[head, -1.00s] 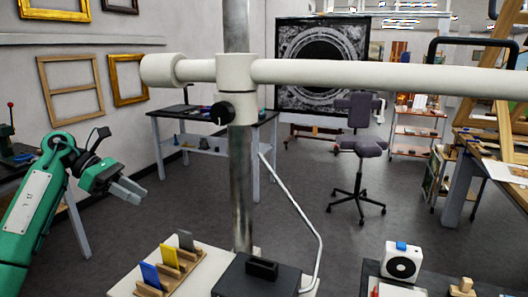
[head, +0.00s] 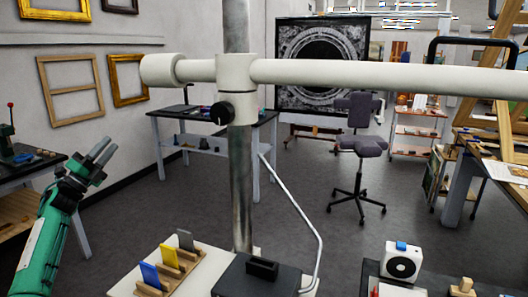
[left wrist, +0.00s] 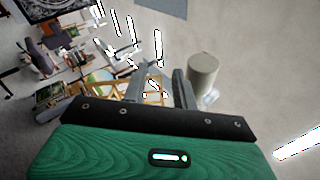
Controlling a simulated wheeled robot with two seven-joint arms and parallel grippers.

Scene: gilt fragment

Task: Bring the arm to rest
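My left gripper (head: 108,145) is at the left of the head view, on my green arm. It points up and a little to the right, in the air, clear of the furniture around it. Its two grey fingers stand apart with nothing between them. In the left wrist view the fingers (left wrist: 162,76) show a gap with only distant background behind it. My right gripper is in neither view.
A pale post with a crossbar (head: 380,76) crosses the middle. A white table (head: 212,262) holds a wooden rack with blue, yellow and grey cards (head: 168,262). A dark workbench (head: 40,166) stands behind my left arm.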

